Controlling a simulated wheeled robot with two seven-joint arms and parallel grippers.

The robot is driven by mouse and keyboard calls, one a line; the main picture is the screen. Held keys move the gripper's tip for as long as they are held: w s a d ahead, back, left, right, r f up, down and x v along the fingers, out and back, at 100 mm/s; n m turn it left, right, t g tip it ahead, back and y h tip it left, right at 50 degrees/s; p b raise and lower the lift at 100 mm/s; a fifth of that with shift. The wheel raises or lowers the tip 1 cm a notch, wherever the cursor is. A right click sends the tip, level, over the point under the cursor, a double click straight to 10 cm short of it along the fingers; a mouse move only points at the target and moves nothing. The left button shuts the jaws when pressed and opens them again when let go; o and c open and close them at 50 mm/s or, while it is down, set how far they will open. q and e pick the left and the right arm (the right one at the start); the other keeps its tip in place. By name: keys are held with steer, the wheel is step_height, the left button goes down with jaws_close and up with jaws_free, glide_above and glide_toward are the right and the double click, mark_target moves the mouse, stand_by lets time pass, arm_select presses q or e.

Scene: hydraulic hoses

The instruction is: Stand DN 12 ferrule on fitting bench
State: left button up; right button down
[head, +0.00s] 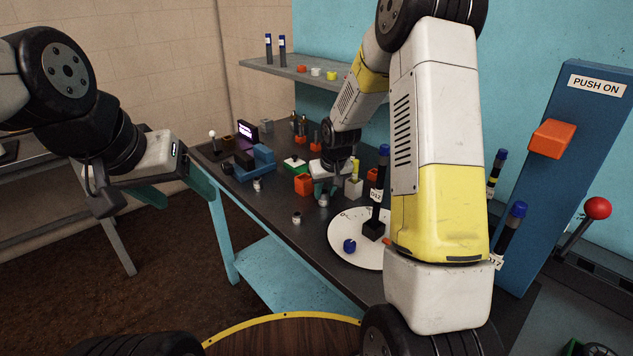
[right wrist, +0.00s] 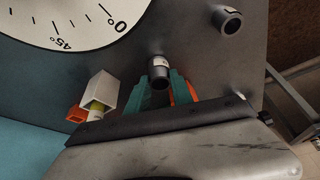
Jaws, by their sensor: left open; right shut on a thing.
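My right gripper (head: 322,186) is over the dark bench top (head: 278,213), pointing down. Its teal fingers are shut on a small grey metal ferrule (head: 323,200). In the right wrist view the ferrule (right wrist: 160,72) sits between the fingertips (right wrist: 161,88), its dark open end towards the camera. I cannot tell whether it touches the bench, and no size marking on it is readable. Another short ferrule (head: 296,218) stands apart on the bench; it also shows in the right wrist view (right wrist: 228,21). My left gripper (head: 176,192) is open and empty, off the bench's left edge.
A white angle dial (head: 340,236) with a blue-capped hose (head: 381,185) lies right of the gripper. A white block (right wrist: 107,90) and an orange box (head: 304,184) stand close by. A blue fixture (head: 252,166) and another small fitting (head: 257,184) are further left. The bench's front is mostly clear.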

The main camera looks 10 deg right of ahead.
steer(key=shift+f, duration=0.1)
steer(key=c, duration=1.1)
jaws_free()
steer(key=shift+r, duration=0.45)
steer(key=s+d+r, duration=0.1)
steer(key=s+r, duration=1.6)
steer(key=r, duration=0.4)
steer(key=shift+m+t+y, duration=0.7)
steer(key=shift+m+t, duration=0.1)
steer(key=s, duration=0.4)
steer(key=s+r, duration=0.1)
steer(key=s, duration=0.4)
steer(key=s+r, duration=0.1)
steer(key=s, duration=0.4)
steer(key=shift+a, duration=0.4)
